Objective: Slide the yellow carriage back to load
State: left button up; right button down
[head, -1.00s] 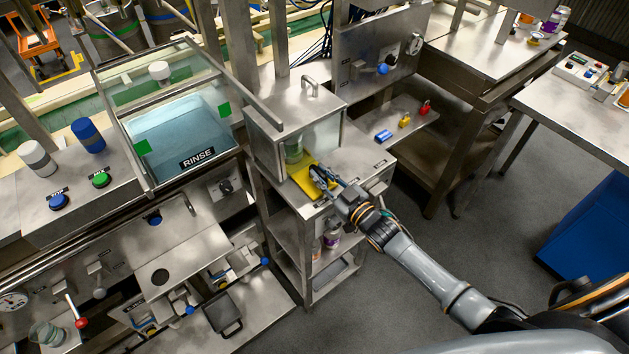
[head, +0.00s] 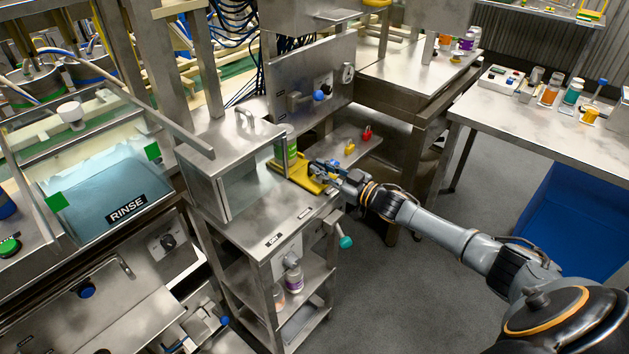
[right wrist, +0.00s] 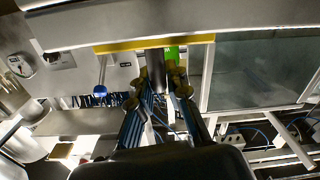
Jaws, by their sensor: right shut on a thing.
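The yellow carriage (head: 300,180) is on the steel seamer bench, at the right side of the glass-walled housing (head: 222,178). A green can (head: 288,142) stands upright on the carriage's far part. My right gripper (head: 322,177) is at the carriage's near right end. In the right wrist view the gripper (right wrist: 157,88) is shut on a grey post, the carriage handle (right wrist: 156,70), below a yellow strip of the carriage (right wrist: 120,47). The green can (right wrist: 172,53) shows partly behind it. My left gripper is not in view.
A teal-knobbed lever (head: 345,242) sticks out from the bench's right side. Behind is a panel with a blue knob (head: 319,95) and a shelf with red and yellow padlocks (head: 366,134). The rinse tank (head: 100,190) is at left.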

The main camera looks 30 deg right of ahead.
jog(key=shift+d+r, duration=0.1)
jog(key=shift+d, duration=0.1)
jog(key=c, duration=1.5)
grip_release()
jog(key=shift+o, duration=0.8)
jog(key=shift+w+d, duration=0.1)
jog(key=shift+s+d, duration=0.1)
jog(key=shift+s, duration=0.45)
jog(key=v, duration=1.1)
jog(key=shift+w+d, duration=0.1)
jog(key=shift+d, duration=0.05)
